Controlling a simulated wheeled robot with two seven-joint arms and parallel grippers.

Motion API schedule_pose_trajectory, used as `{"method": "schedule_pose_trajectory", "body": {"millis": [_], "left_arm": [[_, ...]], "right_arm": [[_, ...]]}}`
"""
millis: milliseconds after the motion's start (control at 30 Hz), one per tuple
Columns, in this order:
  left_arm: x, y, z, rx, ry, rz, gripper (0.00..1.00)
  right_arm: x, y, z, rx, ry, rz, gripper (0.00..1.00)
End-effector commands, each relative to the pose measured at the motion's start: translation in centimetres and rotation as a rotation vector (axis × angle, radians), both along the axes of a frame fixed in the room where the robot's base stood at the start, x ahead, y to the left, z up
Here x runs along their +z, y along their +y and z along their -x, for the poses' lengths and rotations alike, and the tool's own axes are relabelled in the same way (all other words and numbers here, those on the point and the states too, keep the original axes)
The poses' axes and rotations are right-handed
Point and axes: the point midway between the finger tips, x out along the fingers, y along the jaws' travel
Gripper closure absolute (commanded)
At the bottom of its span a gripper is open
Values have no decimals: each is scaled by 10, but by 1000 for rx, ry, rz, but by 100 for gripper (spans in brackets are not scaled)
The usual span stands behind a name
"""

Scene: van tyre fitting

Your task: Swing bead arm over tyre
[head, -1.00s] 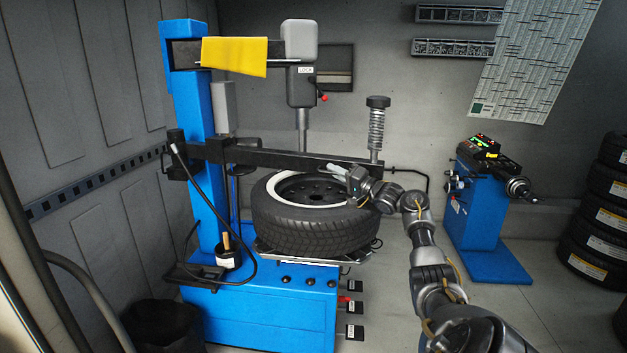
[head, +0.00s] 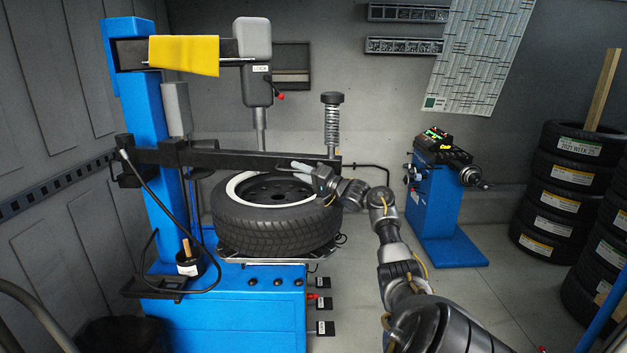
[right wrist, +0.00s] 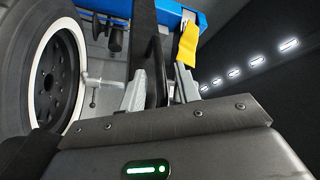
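The black bead arm (head: 232,158) runs level from the blue tyre machine's post to the right, across the rear part of the tyre (head: 275,220). The tyre lies flat on the machine, with a white-banded sidewall and a dark wheel (head: 268,189) inside it. My right gripper (head: 300,168) is at the bead arm's right part, above the tyre's right side. My left gripper is not in view.
A spring-loaded roller (head: 332,125) stands up at the bead arm's right end. The grey mounting head (head: 255,60) hangs behind the tyre. A blue balancer (head: 435,200) and stacked tyres (head: 565,190) stand to the right, with clear floor before the balancer.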

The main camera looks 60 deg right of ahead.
Motion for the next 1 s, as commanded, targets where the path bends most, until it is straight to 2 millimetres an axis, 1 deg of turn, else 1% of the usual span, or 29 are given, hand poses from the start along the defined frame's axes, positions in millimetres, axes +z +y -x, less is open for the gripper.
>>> {"method": "schedule_pose_trajectory", "body": {"millis": [33, 200, 300, 433, 600, 800, 867, 933, 967, 1000], "left_arm": [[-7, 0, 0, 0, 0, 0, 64], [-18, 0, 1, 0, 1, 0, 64], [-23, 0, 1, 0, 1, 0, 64], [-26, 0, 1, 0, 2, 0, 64], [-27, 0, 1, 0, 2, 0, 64], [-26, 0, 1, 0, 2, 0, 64], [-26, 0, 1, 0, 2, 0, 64], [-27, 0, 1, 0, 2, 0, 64], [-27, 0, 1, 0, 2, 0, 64], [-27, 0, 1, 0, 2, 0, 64]], "right_arm": [[-8, 0, 10, 0, 3, 2, 67], [-14, -2, 44, -1, 2, 2, 67], [-17, -2, 60, 0, 3, 2, 67], [-18, -3, 74, 1, 0, 1, 67], [-18, -4, 81, 1, 1, 0, 67], [-18, -4, 81, 1, 1, -1, 67], [-19, -3, 81, 1, 2, -1, 74], [-28, -3, 78, -3, 13, 0, 83], [-37, -3, 75, -8, 24, -1, 87], [-54, -2, 69, -18, 46, 4, 92]]}}
